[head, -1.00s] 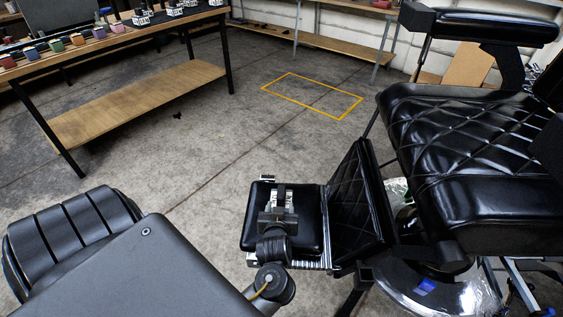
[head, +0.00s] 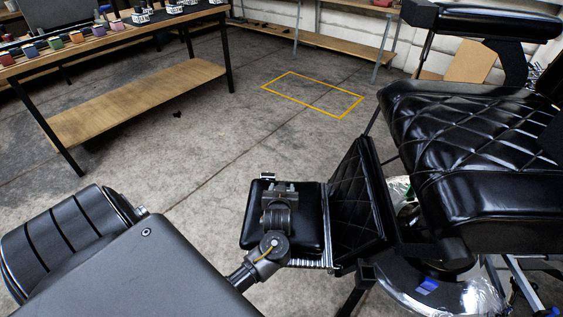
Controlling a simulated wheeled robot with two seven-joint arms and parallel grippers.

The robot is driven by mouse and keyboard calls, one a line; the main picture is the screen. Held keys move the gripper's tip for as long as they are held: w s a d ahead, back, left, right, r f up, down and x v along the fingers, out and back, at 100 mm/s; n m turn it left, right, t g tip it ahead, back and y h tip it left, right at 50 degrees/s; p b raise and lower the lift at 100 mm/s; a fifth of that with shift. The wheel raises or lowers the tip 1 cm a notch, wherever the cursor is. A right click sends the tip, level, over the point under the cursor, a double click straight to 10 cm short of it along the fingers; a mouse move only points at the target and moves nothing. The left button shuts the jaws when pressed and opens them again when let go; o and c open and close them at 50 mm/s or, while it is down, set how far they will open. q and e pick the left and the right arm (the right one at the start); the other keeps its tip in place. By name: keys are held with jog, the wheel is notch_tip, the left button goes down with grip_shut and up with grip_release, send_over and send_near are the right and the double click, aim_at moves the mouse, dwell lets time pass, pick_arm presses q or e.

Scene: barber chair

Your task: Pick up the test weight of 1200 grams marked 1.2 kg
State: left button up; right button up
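My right gripper (head: 280,187) is over the black footrest pad (head: 254,222) of the barber chair, seen from above and behind. Its dark wrist hides what is below it, and I cannot tell whether its fingers are open or shut. I cannot make out the 1.2 kg test weight under it. Small dark pieces with white blocks (head: 140,15) stand on the workbench at the upper left; no marking on them is readable. My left gripper is not in view.
The chair's quilted seat (head: 455,130) and leg rest (head: 360,200) stand right of the gripper. The workbench shelf (head: 140,105) is at the upper left, with coloured jars (head: 70,42) above. A yellow outline (head: 340,118) marks clear concrete floor.

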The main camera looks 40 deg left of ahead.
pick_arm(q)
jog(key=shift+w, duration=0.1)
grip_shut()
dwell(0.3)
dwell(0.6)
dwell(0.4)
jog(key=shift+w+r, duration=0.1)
